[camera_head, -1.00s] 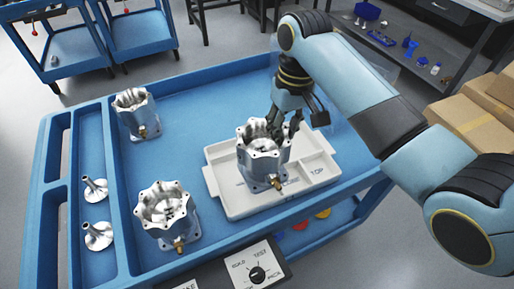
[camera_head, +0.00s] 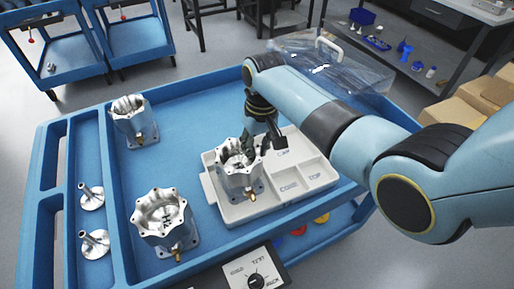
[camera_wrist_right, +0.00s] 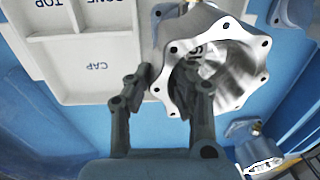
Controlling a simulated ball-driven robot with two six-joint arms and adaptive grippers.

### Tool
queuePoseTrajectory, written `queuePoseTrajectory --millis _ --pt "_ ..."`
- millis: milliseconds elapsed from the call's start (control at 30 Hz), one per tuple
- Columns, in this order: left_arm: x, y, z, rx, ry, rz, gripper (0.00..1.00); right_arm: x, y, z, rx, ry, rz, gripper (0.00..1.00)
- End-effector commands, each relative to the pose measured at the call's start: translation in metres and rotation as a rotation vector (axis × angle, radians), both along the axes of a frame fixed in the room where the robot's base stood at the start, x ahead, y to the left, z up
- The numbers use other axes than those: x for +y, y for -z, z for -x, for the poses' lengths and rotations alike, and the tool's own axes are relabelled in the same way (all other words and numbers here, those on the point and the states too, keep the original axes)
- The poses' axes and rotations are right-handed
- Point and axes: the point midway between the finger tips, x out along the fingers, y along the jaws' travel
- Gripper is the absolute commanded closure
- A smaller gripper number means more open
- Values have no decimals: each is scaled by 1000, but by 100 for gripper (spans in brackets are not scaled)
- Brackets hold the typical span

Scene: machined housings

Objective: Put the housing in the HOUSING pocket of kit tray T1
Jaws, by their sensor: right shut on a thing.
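The silver housing (camera_head: 238,181), with a scalloped rim and a brass fitting low on its side, is upright at the left part of the white kit tray (camera_head: 318,190). My right gripper (camera_head: 258,146) is shut on the housing's wall at the rim. In the right wrist view the gripper (camera_wrist_right: 162,85) has one finger inside the bore and one outside the housing (camera_wrist_right: 228,85). The housing hides the left part of the tray and its label; I cannot tell whether its base touches the floor there. My left gripper is not in view.
Two more housings (camera_head: 163,222) (camera_head: 130,122) stand on the blue cart top, left of the tray. Two flanged metal stems (camera_head: 93,243) (camera_head: 91,197) lie in the cart's left channel. Blue surface behind the tray is clear.

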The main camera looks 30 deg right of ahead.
Motion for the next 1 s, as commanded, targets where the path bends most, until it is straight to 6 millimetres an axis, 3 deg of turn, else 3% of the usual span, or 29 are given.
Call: queuePoseTrajectory --millis 100,133,300,667,1000 --pt "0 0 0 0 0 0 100 0 0 -1 -3 0 -1 100" --pt "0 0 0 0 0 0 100 0 2 0 0 0 0 80" --pt "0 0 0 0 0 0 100 0 1 0 0 0 0 58" --pt "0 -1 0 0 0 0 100 -1 -6 0 -1 0 0 58" --pt "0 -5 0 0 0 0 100 -6 -75 -1 -5 0 0 58"
